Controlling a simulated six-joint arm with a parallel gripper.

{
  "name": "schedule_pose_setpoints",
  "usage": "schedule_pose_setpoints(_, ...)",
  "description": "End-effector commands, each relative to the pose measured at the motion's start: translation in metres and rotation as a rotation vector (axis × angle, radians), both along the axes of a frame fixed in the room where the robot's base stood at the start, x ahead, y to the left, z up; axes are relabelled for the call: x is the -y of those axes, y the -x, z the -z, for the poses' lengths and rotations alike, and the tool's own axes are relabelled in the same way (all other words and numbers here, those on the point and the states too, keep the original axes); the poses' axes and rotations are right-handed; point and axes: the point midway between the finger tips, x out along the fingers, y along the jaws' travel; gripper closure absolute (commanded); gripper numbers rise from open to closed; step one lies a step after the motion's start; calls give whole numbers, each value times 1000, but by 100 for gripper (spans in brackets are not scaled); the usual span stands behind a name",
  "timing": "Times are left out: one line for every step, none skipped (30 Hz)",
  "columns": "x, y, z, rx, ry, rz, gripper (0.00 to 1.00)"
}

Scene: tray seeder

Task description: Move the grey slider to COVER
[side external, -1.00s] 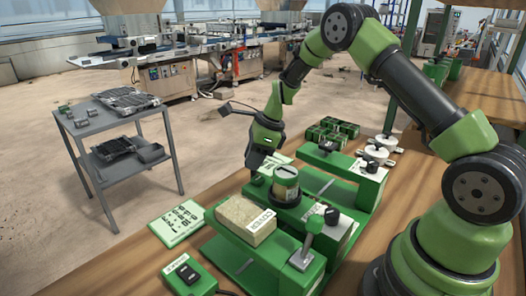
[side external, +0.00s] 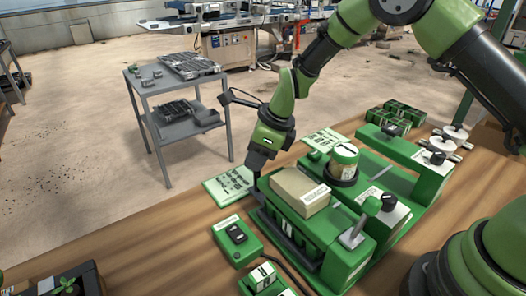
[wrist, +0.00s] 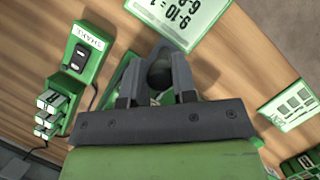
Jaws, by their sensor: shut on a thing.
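My gripper (side external: 257,170) is low at the near left end of the green seeder (side external: 424,185), beside the tan block. In the wrist view my gripper (wrist: 159,62) has its fingers closed around a dark grey round knob (wrist: 159,76). The knob appears to belong to the grey slider, but the fingers hide most of it. In the side view the knob is hidden by the gripper. A dark rail (side external: 284,238) runs along the seeder's left side, below the block. I cannot read a COVER mark in any view.
A switch box (side external: 236,238) marked SHAKE (wrist: 82,48) and a printed card (side external: 228,187) are close to my gripper. Bare wood lies left.

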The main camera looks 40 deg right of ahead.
Motion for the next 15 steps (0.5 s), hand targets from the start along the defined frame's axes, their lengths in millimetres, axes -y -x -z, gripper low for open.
schedule_pose_setpoints(-5,0,0,-2,-6,-5,100)
schedule_pose_setpoints(-6,0,0,-1,-7,-5,100)
schedule_pose_setpoints(-6,0,0,-1,-7,-5,100)
schedule_pose_setpoints(-6,0,0,-2,-8,-5,100)
schedule_pose_setpoints(-6,0,0,-1,-8,-5,100)
schedule_pose_setpoints(-6,0,0,-1,-8,-5,100)
schedule_pose_setpoints(-6,0,0,-1,-8,-5,100)
schedule_pose_setpoints(-6,0,0,-1,-8,-5,100)
schedule_pose_setpoints(-6,0,0,-1,-9,-4,72)
schedule_pose_setpoints(-7,0,0,-2,-9,-5,65)
schedule_pose_setpoints(-7,0,0,-2,-9,-5,58)
schedule_pose_setpoints(-6,0,0,-1,-8,-5,50)
schedule_pose_setpoints(-6,0,0,0,-8,-5,50)
schedule_pose_setpoints(-6,0,0,0,-8,-5,50)
schedule_pose_setpoints(-5,0,0,0,-7,-5,50)
